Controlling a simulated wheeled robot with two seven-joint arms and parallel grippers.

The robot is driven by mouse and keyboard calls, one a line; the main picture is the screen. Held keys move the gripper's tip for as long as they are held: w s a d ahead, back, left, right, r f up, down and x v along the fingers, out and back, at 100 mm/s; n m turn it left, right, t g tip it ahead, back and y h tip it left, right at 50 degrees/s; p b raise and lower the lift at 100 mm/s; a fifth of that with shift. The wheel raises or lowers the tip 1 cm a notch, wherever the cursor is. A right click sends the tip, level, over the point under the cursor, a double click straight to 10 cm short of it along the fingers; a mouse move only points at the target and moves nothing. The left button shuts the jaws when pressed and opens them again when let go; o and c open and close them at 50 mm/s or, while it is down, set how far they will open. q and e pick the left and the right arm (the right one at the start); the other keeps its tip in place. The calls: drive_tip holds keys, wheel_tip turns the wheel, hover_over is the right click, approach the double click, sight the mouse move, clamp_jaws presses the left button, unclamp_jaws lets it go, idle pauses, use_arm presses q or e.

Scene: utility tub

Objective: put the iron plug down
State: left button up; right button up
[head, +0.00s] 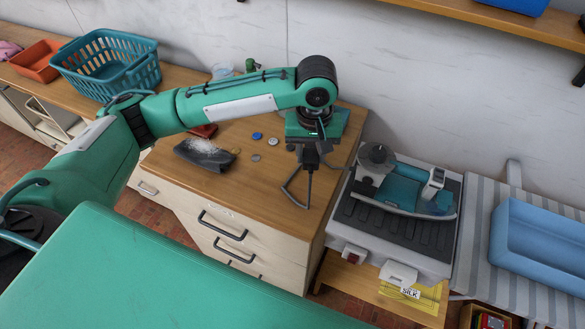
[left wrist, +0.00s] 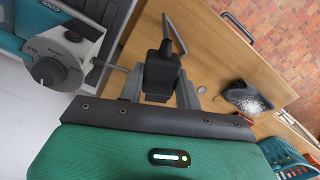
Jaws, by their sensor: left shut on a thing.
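My left gripper (head: 310,156) points down above the wooden counter top, near its right end. In the left wrist view, its two fingers (left wrist: 160,90) are closed on the black iron plug (left wrist: 162,70). A stiff grey piece sticks out from the plug's far end, and in the head view a bent grey piece hangs below the fingers. Whether the plug touches the counter is unclear. The teal and grey iron (head: 405,188) rests on a grey ridged surface to the right; part of it shows in the left wrist view (left wrist: 58,50). My right gripper is not in view.
The wooden counter (head: 240,180) holds a dark pouch with white mesh (head: 205,152) and several small discs (head: 257,136). A teal basket (head: 110,65) and an orange tray (head: 36,62) stand at left. A blue tub (head: 540,245) is at far right. Bare counter surrounds the gripper's front.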

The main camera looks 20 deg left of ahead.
use_arm(q)
drive_tip(key=p, duration=0.2)
hover_over(307, 199)
wheel_tip(307, 199, down, 12)
drive_tip(key=shift+w+r, duration=0.1)
drive_tip(key=shift+r, duration=0.15)
wheel_tip(307, 199, down, 4)
drive_tip(key=shift+r+p, duration=0.1)
drive_tip(key=shift+p, duration=0.25)
drive_tip(key=shift+f, duration=0.55)
drive_tip(key=o, duration=1)
drive_tip(key=shift+f, duration=0.1)
